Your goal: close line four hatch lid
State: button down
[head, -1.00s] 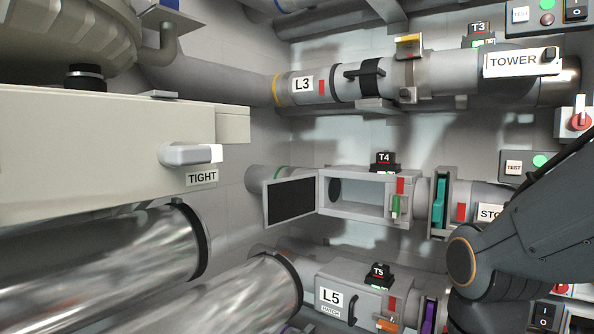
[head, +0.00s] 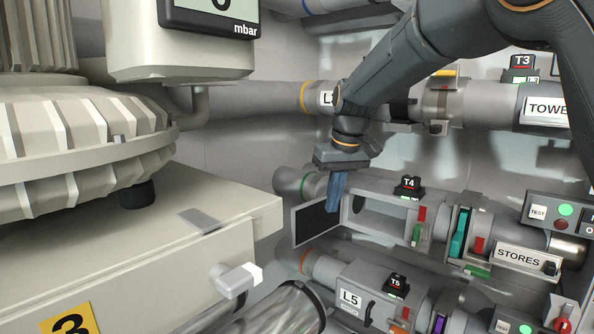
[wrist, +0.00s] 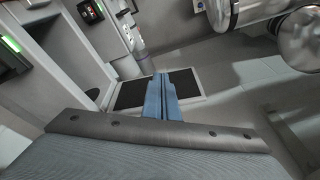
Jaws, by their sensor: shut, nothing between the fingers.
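The line four hatch lid (head: 311,228) is a pale-framed panel with a dark inner face, swung open to the left of its box in the head view. It also shows in the wrist view (wrist: 184,82), just beyond the fingertips. The hatch box (head: 372,219) under the T4 tag (head: 409,186) has its opening uncovered, with a dark pipe mouth inside. My gripper (head: 333,208) is shut and empty, with its blue fingers pointing down in front of the lid's upper right part. I cannot tell whether they touch it. The fingers also show in the wrist view (wrist: 161,78).
The L5 line box (head: 350,299) lies just below, and the upper L3 pipe (head: 312,97) runs behind my arm. A large beige cabinet (head: 130,255) with a protruding handle (head: 236,279) fills the left front. A STORES pipe (head: 520,258) is at right.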

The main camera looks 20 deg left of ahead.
jog(key=w+a+r+n+p, duration=0.2)
jog(key=w+a+r+p, duration=0.45)
jog(key=a, duration=0.45)
notch_tip(320, 180, down, 8)
jog(key=p, duration=0.5)
jog(key=shift+s+f+t+y+p, duration=0.15)
jog(key=shift+s+t+y+p, duration=0.15)
jog(key=shift+y, duration=0.1)
